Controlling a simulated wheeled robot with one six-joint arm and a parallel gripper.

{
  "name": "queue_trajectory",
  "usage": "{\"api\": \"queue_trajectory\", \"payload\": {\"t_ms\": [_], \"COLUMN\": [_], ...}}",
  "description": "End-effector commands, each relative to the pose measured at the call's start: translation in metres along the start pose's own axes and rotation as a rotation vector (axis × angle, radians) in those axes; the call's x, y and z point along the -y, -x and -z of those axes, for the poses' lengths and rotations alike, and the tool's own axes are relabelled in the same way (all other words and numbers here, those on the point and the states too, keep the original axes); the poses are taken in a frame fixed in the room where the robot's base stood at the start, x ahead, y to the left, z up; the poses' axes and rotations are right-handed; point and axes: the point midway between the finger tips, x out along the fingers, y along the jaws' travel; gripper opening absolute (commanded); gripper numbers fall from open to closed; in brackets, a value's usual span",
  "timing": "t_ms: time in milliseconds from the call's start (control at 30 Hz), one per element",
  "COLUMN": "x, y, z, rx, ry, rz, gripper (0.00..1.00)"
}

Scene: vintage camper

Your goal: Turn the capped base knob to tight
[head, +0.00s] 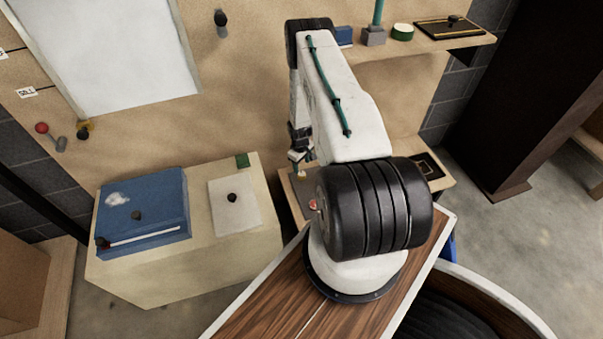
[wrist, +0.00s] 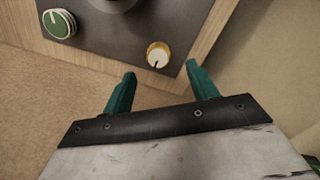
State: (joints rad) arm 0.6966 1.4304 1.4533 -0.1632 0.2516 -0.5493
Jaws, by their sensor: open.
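In the wrist view, a cream knob with a yellow rim and a dark pointer line (wrist: 158,54) sits on a dark panel (wrist: 105,50). A green knob with a white rim and a pale mark (wrist: 59,23) is at the panel's upper left. I cannot tell for certain which is the capped base knob, and no label reading tight shows. My gripper (wrist: 160,70) is open, its green fingers short of the cream knob and on either side of it, apart from it. In the head view my gripper (head: 297,160) is small and partly hidden by my arm.
The panel has a wooden border (wrist: 200,45). A dark round part (wrist: 115,4) is cut off at the wrist view's top. In the head view, a red knob (head: 313,204) shows beside my arm. A blue box (head: 145,215) stands on the cream cabinet (head: 200,260) at left.

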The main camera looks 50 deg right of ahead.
Motion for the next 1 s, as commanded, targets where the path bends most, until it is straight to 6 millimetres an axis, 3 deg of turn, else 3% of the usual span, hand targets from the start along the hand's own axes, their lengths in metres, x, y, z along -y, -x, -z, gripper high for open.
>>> {"api": "queue_trajectory", "payload": {"t_ms": [167,500,900,933,1000], "x": [-0.003,-0.004,-0.004,-0.004,-0.004], "y": [-0.016,-0.066,-0.075,-0.075,-0.075], "z": [0.006,0.007,0.007,0.007,0.007], "rx": [-0.022,-0.021,-0.021,-0.021,-0.021], "ry": [0.03,0.028,0.027,0.027,0.027], "rz": [-0.015,-0.015,-0.014,-0.014,-0.014], "gripper": [0.58,0.58,0.58,0.55,0.36]}}
